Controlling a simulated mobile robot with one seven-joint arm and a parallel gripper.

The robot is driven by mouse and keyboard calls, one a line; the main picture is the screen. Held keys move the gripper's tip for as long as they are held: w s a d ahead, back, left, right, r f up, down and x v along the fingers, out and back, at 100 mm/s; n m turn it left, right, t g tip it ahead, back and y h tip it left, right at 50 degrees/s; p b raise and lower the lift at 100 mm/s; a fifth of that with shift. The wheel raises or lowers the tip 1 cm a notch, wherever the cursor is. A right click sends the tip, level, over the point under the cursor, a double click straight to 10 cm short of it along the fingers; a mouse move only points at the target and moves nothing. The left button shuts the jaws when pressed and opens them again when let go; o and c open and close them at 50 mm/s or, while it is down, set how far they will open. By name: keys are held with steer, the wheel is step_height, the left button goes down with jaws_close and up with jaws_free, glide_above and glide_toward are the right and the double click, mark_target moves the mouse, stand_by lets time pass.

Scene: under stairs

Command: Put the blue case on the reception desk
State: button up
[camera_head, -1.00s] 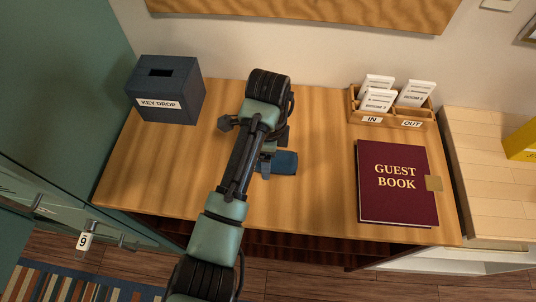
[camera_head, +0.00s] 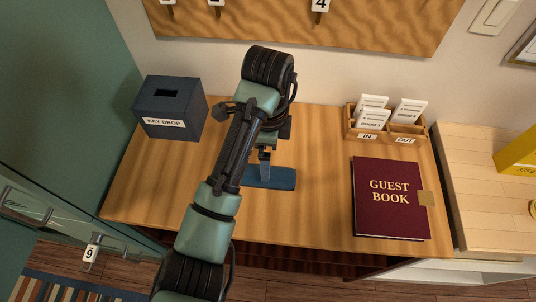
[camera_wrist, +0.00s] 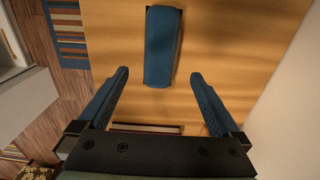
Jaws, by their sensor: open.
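The blue case (camera_head: 272,177) lies flat on the wooden reception desk (camera_head: 310,210), near the middle of its top. My arm hides part of the case in the head view. In the wrist view the blue case (camera_wrist: 161,45) shows whole, beyond and between my fingertips, not touching them. My gripper (camera_wrist: 157,75) is open and empty, with its two blue fingers spread wide. In the head view my gripper (camera_head: 265,158) is above the desk beside the case, mostly hidden by my arm.
A dark key drop box (camera_head: 171,107) stands at the desk's back left. A wooden IN/OUT card holder (camera_head: 387,130) is at the back right, with a maroon guest book (camera_head: 391,197) in front. A lighter side counter (camera_head: 487,190) adjoins on the right. The desk's front middle is clear.

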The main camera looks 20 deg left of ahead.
step_height(320, 180, up, 3)
steer(key=shift+f+p, duration=0.2)
steer(key=shift+p, duration=0.45)
steer(key=w+d+r+n+t, duration=0.2)
steer(key=w+d+r+t, duration=0.25)
steer(key=r, duration=0.35)
steer(key=w+d+r+n+t+h, duration=0.1)
steer(key=w+d+r+t, duration=0.35)
steer(key=r, duration=0.35)
steer(key=w+d+r+n+t, duration=0.25)
steer(key=w+r+t, duration=0.2)
steer(key=r, duration=0.35)
steer(key=s+d+r+n+t, duration=0.1)
steer(key=s+r+n+t, duration=0.15)
steer(key=r, duration=0.55)
steer(key=s+d+r+n+t+h, duration=0.1)
steer(key=s+r+t, duration=0.2)
steer(key=r, duration=0.4)
steer(key=s+d+r+n+t, duration=0.1)
steer(key=s+r+t, duration=0.2)
steer(key=r, duration=0.5)
steer(key=s+r+n+t+y, duration=0.2)
steer(key=s+r+n+t, duration=0.2)
steer(key=s+r, duration=0.4)
steer(key=shift+s+a+r+n+t, duration=0.4)
steer(key=shift+s+t, duration=0.3)
steer(key=shift+s, duration=0.55)
